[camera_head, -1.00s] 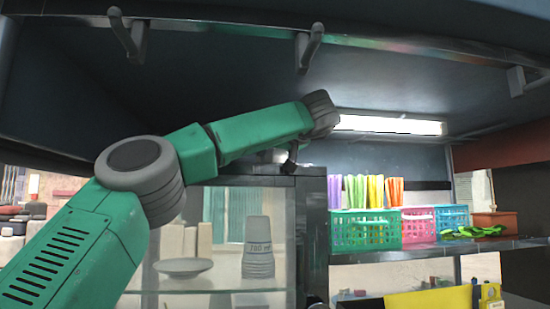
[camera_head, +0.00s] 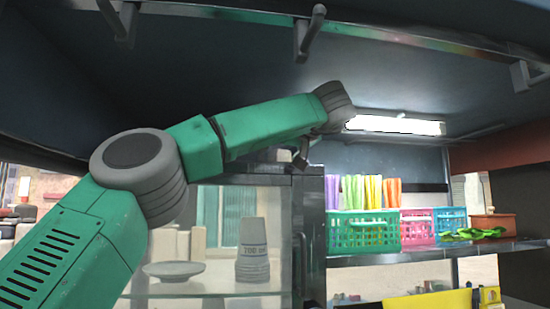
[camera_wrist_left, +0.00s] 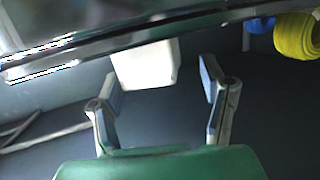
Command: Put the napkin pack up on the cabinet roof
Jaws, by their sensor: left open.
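A plain white block, which looks like the napkin pack (camera_wrist_left: 147,65), shows in the left wrist view just beyond the fingers and left of centre. Its upper part is cut off by a dark metal edge. My left gripper (camera_wrist_left: 158,76) is open, and nothing is held between its fingers. In the head view the left gripper (camera_head: 303,153) is small and dark, hanging from the wrist close to the top of the glass-fronted cabinet (camera_head: 307,235). My right gripper is not in view.
A metal rail with hooks (camera_head: 310,32) runs overhead, near my left arm. Green, pink and blue baskets (camera_head: 365,232) stand on a shelf at right, with a brown pot (camera_head: 493,224). Cups (camera_head: 252,250) and a plate (camera_head: 174,269) are inside the cabinet. A yellow object (camera_wrist_left: 298,36) shows upper right in the wrist view.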

